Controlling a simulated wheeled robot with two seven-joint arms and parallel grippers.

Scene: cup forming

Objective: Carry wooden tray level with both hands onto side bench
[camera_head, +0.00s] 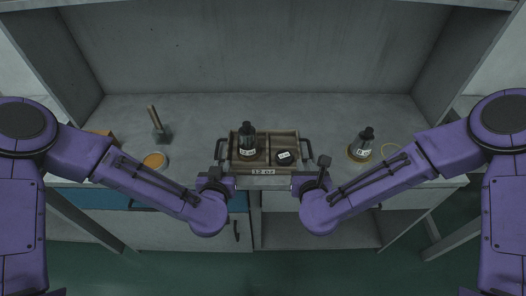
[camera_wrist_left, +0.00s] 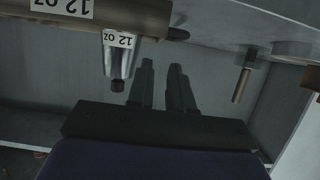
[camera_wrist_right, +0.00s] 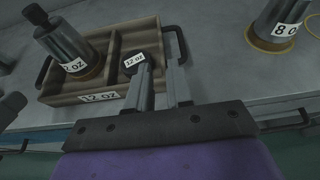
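The wooden tray (camera_head: 263,171), labelled "12 oz", rests on the grey bench with a black handle at each end. Its left compartment holds a dark-knobbed metal former (camera_head: 247,143); its right holds a black disc (camera_head: 286,157) with a "12 oz" label. My left gripper (camera_head: 215,177) is near the tray's front left corner. In the left wrist view its fingers (camera_wrist_left: 161,66) are apart and empty, below the tray handle (camera_wrist_left: 178,34). My right gripper (camera_head: 320,168) is near the right handle (camera_head: 306,148). In the right wrist view its fingers (camera_wrist_right: 160,66) are apart and empty, short of the handle (camera_wrist_right: 180,42).
A wooden-handled tool (camera_head: 158,126) and an orange-topped round container (camera_head: 155,161) are at left. An "8 oz" former (camera_head: 363,145) stands on a round base at right, beside a yellow ring (camera_head: 391,151). The bench behind the tray has free room.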

